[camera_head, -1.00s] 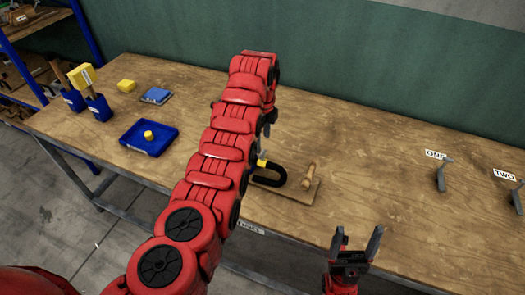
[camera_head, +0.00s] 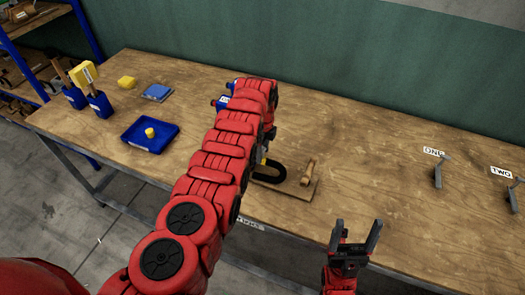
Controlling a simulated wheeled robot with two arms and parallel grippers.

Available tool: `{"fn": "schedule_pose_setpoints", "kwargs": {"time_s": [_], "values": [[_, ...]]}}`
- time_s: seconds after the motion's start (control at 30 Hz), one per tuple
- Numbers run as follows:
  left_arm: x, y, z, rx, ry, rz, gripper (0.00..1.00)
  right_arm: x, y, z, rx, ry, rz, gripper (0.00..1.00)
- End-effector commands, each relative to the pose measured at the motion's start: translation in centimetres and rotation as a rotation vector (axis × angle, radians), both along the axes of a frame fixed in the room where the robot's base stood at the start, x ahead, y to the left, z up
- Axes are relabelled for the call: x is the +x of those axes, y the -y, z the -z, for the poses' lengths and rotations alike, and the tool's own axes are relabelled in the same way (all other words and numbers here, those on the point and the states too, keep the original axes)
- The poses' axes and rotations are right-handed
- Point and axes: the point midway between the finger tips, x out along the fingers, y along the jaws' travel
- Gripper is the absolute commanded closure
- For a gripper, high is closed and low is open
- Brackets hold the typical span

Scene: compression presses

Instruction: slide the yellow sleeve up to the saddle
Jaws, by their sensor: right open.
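A small yellow piece, which looks like the yellow sleeve (camera_head: 264,160), shows just right of my left arm, by the black loop (camera_head: 271,174). The loop sits at a wooden board (camera_head: 297,191) with an upright wooden peg (camera_head: 308,173). I cannot tell which part is the saddle. My left gripper (camera_head: 266,144) is mostly hidden behind its own arm, close to the yellow piece; its jaws and any contact are not clear.
On the wooden bench (camera_head: 400,205), a blue tray (camera_head: 130,139) holds a yellow piece. Grey brackets marked ONE (camera_head: 438,174) and TWO (camera_head: 514,198) stand right. Bench between is clear.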

Motion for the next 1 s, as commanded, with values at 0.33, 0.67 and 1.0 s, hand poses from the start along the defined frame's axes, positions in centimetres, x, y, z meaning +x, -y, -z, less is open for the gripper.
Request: {"fn": "schedule_pose_setpoints", "kwargs": {"time_s": [0.33,0.67,1.0], "values": [[-0.01,0.02,0.01,0.0,0.0,0.0,1.0,0.0,0.0,0.0,0.0,0.0,0.0,0.25],[-0.01,0.02,0.01,0.0,0.0,0.0,1.0,0.0,0.0,0.0,0.0,0.0,0.0,0.25],[-0.03,0.01,0.02,0.0,-0.001,0.0,1.0,0.0,0.0,0.01,0.0,0.0,0.0,0.25]]}}
